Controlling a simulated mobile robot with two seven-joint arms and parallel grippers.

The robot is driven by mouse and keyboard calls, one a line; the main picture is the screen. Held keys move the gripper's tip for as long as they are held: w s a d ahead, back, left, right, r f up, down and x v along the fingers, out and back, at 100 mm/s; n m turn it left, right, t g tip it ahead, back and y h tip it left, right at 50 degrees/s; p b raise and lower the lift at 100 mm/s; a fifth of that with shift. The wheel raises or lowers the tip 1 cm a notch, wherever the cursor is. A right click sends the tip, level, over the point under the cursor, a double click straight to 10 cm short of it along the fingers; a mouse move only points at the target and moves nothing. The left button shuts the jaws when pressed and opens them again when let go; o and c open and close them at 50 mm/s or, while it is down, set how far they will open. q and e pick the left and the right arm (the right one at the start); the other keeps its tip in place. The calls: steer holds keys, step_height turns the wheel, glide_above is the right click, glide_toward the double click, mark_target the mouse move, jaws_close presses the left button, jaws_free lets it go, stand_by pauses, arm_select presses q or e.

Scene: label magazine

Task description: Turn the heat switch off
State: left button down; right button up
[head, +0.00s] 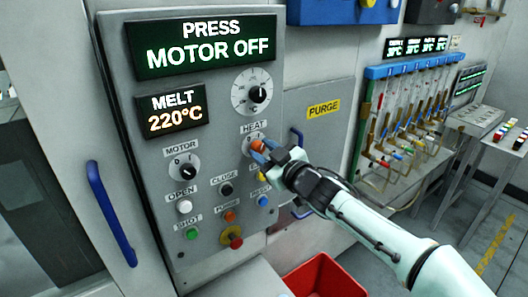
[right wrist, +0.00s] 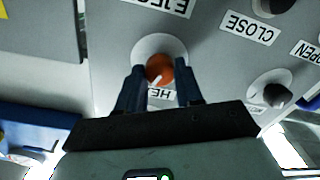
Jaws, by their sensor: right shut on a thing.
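The heat switch is an orange knob (head: 257,145) on a round white plate, under the HEAT label on the grey control panel (head: 222,115). My right gripper (head: 263,152) reaches it from the lower right and is shut on it. In the right wrist view the orange knob (right wrist: 159,68) sits between the two dark fingertips (right wrist: 160,84). A white mark shows on the knob, but which setting it points to cannot be told, as the fingers cover part of the plate. My left gripper is not in view.
Displays read PRESS MOTOR OFF (head: 205,45) and MELT 220°C (head: 172,110). The motor knob (head: 182,168) is left of the heat switch, a temperature dial (head: 257,94) above it. Several push buttons lie below, with a red-yellow button (head: 231,238). A red bin (head: 325,278) stands below.

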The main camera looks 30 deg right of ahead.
steer(key=n, duration=0.5)
steer(key=shift+n, duration=0.3)
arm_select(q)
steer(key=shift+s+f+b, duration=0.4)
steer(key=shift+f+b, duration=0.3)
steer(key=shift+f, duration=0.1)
arm_select(e)
steer(key=n, duration=0.5)
steer(key=shift+n, duration=0.3)
steer(key=o, duration=1)
steer(key=shift+o, duration=0.2)
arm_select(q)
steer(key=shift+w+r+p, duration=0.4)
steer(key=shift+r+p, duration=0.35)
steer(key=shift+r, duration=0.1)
arm_select(e)
steer(key=s+d, duration=0.1)
steer(key=s, duration=1.2)
steer(key=shift+s+r, duration=0.15)
steer(key=shift+s, duration=0.05)
